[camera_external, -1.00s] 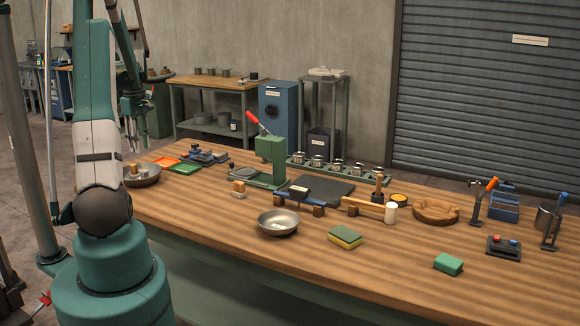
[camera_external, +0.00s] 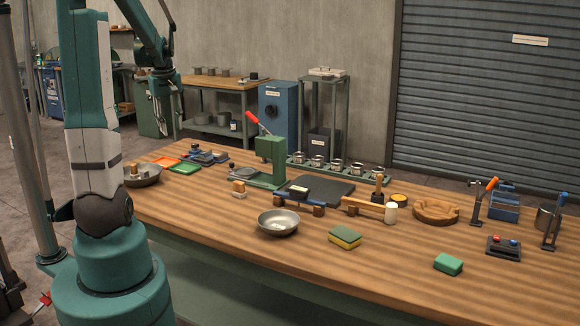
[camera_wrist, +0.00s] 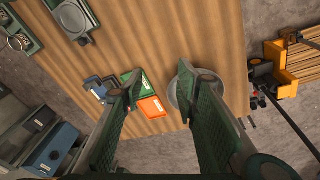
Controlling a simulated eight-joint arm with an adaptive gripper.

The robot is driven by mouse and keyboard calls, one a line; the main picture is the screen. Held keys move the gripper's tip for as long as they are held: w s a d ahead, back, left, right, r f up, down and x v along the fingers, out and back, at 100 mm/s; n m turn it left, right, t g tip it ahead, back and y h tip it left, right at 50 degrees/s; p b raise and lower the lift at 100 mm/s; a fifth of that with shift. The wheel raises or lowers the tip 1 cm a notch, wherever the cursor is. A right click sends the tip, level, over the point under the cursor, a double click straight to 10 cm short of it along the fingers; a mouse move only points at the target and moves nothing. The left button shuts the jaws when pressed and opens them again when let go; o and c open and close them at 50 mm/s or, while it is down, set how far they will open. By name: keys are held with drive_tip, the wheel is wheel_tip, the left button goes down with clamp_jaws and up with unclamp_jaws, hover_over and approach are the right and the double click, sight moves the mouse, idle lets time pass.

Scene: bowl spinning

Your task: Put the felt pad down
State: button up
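My gripper (camera_external: 168,112) hangs above the far left end of the bench. In the wrist view its two fingers (camera_wrist: 163,85) are wide apart with nothing held between them. I cannot tell for sure which thing is the felt pad. A small wooden block with a pale underside (camera_external: 239,189) stands on the bench left of the dark mat. A metal bowl (camera_external: 147,181) at the left end has a small wooden piece (camera_external: 134,169) at it. In the wrist view this bowl (camera_wrist: 180,97) is partly hidden by the right finger.
Orange (camera_wrist: 152,107) and green trays (camera_external: 185,167) lie near the left bowl. A green press with a red lever (camera_external: 270,150) stands mid-bench. The front right has open bench.

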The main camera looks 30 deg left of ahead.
drive_tip(key=s+d+r+m+t, duration=0.1)
drive_tip(key=s+d+m, duration=0.3)
drive_tip(key=d, duration=0.7)
drive_tip(key=s+d+r+m+t, duration=0.2)
drive_tip(key=s+d+m, duration=0.2)
drive_tip(key=s+d, duration=0.3)
drive_tip(key=s+d+r+m+t+h, duration=0.1)
drive_tip(key=s+d+m, duration=0.4)
drive_tip(key=d, duration=1.1)
drive_tip(key=shift+s+d+r+t, duration=0.4)
drive_tip(key=shift+s+r+t, duration=0.1)
drive_tip(key=shift+s+t, duration=0.15)
